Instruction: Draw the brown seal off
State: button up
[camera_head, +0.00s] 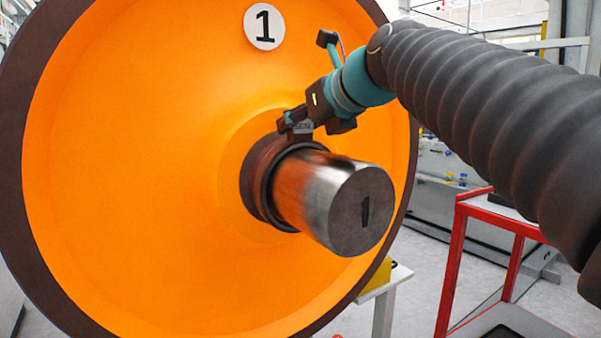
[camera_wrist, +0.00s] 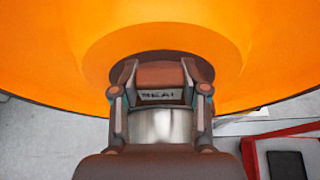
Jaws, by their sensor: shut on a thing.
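The brown seal (camera_head: 258,182) is a ring around the steel axle (camera_head: 325,195), close against the hub of the orange wheel (camera_head: 130,150). The axle end and a white disc on the wheel both carry the number 1. My gripper (camera_head: 298,125) is at the top of the seal, shut on its grey tab marked SEAL (camera_wrist: 160,95). In the wrist view the two fingers of my gripper (camera_wrist: 160,88) stand on either side of that tab, with the brown ring behind it and the shiny axle below. The far side of the seal is hidden.
A red-framed cart (camera_head: 462,250) stands at the right, and part of it shows in the wrist view (camera_wrist: 285,150). A small table with a yellow item (camera_head: 378,278) is behind the wheel. Space in front of the axle end looks free.

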jog(key=shift+s+d, duration=0.65)
jog(key=shift+s, duration=0.25)
jog(key=shift+s+d, duration=0.6)
jog(key=shift+s, duration=0.3)
jog(key=shift+s+d+b, duration=0.25)
jog(key=shift+s+d, duration=0.45)
jog(key=shift+s, duration=0.35)
jog(key=shift+s+d+b, duration=0.25)
jog(key=shift+s+d, duration=0.45)
jog(key=shift+s, duration=0.35)
jog(key=shift+s+d+r, duration=0.1)
jog(key=shift+s+d, duration=0.6)
jog(key=shift+s, duration=0.35)
jog(key=shift+s+d, duration=0.7)
jog(key=shift+s, duration=0.3)
jog(key=shift+s+d, duration=0.65)
jog(key=shift+s, duration=0.3)
jog(key=shift+s+d, duration=0.6)
jog(key=shift+s, duration=0.3)
